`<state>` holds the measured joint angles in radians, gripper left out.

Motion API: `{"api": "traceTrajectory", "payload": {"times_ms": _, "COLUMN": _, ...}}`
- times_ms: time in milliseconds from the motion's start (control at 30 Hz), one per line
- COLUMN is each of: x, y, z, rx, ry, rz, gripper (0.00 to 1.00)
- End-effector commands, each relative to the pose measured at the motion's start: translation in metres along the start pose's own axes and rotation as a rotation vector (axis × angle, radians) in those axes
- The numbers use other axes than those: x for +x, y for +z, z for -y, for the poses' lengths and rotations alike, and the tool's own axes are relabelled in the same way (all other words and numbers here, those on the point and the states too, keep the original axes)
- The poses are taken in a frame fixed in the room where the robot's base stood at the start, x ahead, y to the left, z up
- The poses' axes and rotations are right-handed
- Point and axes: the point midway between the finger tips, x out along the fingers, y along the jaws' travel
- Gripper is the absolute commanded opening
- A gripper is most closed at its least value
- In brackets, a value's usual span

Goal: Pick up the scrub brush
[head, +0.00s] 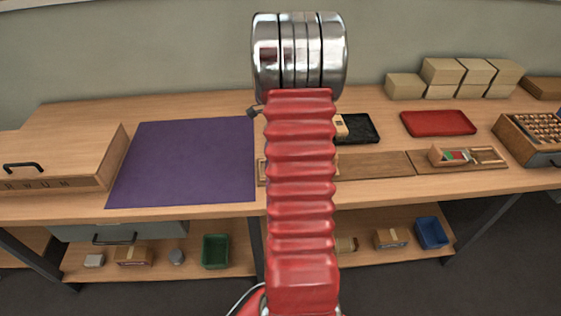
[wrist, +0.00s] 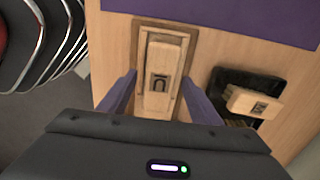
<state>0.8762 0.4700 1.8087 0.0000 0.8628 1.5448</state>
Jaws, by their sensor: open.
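In the wrist view, my gripper (wrist: 160,78) is open, with one finger on each side of a long pale wooden block (wrist: 159,62) bearing a dark arched mark. The block lies in a shallow wooden tray (wrist: 193,32). It looks like the back of a brush, but no bristles show. I cannot tell whether the fingers touch it. A second pale wooden block (wrist: 240,100) with a dark mark rests tilted over a black tray (wrist: 272,88) to the right. In the head view my own red arm hides the gripper and most of that wooden tray (head: 262,172).
A purple mat (head: 187,160) lies left of my arm, beside a large wooden box (head: 65,150).

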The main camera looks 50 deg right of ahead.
Motion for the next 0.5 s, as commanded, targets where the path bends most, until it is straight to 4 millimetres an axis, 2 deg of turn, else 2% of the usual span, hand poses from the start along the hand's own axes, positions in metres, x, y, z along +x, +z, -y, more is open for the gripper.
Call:
{"api": "traceTrajectory", "payload": {"times_ms": 100, "x": 0.017, "y": 0.001, "z": -0.001, "rx": 0.000, "ry": 0.003, "rz": 0.000, "gripper": 0.58}}
{"api": "traceTrajectory", "payload": {"times_ms": 200, "x": 0.025, "y": 0.001, "z": -0.001, "rx": 0.000, "ry": 0.001, "rz": 0.000, "gripper": 0.58}}
{"api": "traceTrajectory", "payload": {"times_ms": 500, "x": 0.028, "y": 0.001, "z": 0.000, "rx": 0.000, "ry": 0.000, "rz": 0.000, "gripper": 0.58}}
